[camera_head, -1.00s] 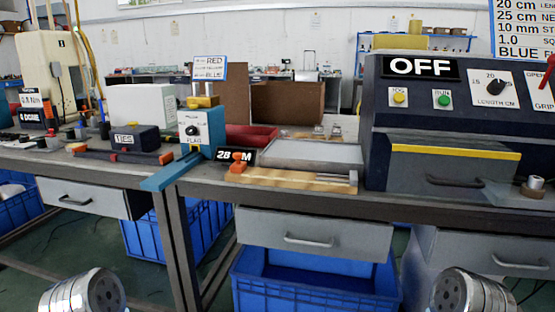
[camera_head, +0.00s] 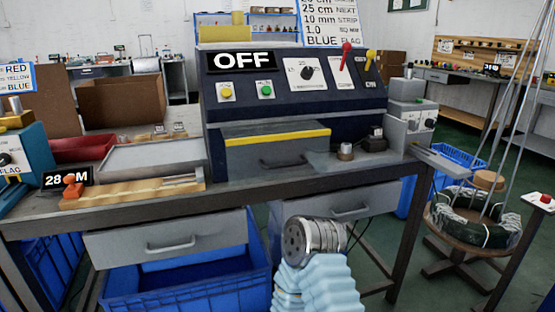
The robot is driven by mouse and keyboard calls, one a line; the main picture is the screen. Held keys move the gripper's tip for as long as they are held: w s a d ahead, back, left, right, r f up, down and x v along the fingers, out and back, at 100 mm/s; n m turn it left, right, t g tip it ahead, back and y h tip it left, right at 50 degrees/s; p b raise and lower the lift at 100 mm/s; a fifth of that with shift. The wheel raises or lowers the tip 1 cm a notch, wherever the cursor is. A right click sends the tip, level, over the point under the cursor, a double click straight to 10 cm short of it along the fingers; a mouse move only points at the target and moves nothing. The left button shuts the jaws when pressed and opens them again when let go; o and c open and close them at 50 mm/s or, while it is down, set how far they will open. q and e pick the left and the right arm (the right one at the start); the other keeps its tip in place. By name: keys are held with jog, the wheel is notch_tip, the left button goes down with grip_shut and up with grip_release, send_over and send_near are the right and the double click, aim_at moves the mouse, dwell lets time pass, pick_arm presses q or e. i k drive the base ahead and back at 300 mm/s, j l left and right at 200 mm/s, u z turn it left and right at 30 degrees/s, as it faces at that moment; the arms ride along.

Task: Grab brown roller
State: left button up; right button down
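A wider brown cylinder (camera_head: 490,180) sits on top of the coil stand at the right. I cannot tell for certain which one the task means. A round metal part of my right arm with a pale blue sleeve shows at the bottom middle, in front of the bench. No gripper fingers show on it. My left arm is out of the picture.
The dark machine with the OFF sign (camera_head: 241,61) stands behind the small cylinder. A black device (camera_head: 374,141) and a grey box (camera_head: 408,128) stand to its right. A grey tray (camera_head: 155,155) and wooden fixture (camera_head: 135,191) lie left. The bench front is clear there.

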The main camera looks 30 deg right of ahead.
aim_at(346, 154)
jog(key=k+z, duration=0.2)
jog(key=z, duration=1.25)
